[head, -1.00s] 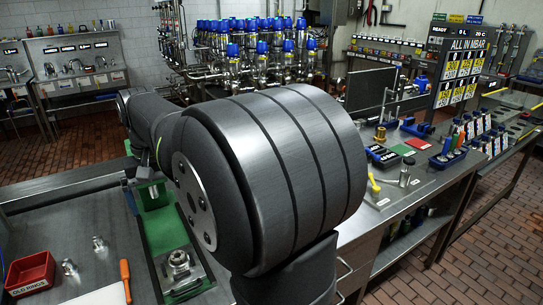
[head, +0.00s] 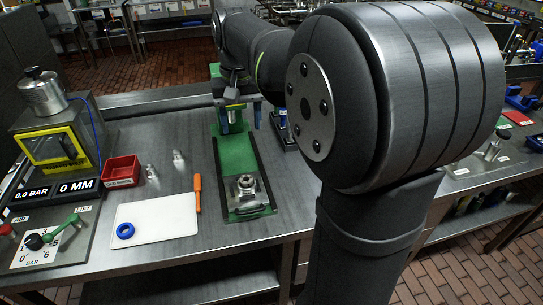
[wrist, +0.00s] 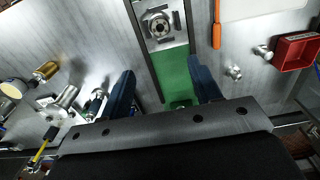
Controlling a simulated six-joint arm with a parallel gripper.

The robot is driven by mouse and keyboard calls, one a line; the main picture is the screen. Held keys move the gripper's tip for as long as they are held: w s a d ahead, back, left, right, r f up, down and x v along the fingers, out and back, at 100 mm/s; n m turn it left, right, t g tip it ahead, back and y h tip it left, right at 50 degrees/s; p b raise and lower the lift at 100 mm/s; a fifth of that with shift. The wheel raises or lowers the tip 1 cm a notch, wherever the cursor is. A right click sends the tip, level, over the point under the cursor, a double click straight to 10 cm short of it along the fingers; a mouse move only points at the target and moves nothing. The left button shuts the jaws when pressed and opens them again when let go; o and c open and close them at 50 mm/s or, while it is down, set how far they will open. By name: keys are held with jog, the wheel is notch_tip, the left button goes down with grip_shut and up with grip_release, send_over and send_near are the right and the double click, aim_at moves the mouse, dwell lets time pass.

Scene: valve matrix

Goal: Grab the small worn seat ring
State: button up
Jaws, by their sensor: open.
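A blue ring (head: 125,231) lies flat on a white board (head: 155,220) in the head view; I cannot tell whether it is the worn seat ring. A metal valve part with a round opening (head: 246,187) sits on the green strip, and it shows at the top of the wrist view (wrist: 158,25). Any ring inside it is too small to make out. My gripper (head: 240,118) is open and empty, over the far end of the green strip, behind the valve part. Its two blue fingers spread apart in the wrist view (wrist: 163,88).
A red bin (head: 122,171) stands left of two small metal fittings (head: 165,163). An orange-handled tool (head: 197,193) lies between the board and the green strip (head: 237,155).

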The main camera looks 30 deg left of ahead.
jog(key=n+g+h, duration=0.1)
jog(key=n+h, duration=0.2)
jog(key=n, duration=0.2)
send_over(246, 181)
jog(key=a, duration=0.1)
notch_tip(246, 181, down, 12)
jog(key=shift+w+f, duration=0.15)
jog(key=shift+f, duration=0.1)
jog(key=shift+m, duration=0.3)
jog(key=shift+x, duration=2.6)
jog(key=shift+a, duration=0.15)
jog(key=c, duration=1.1)
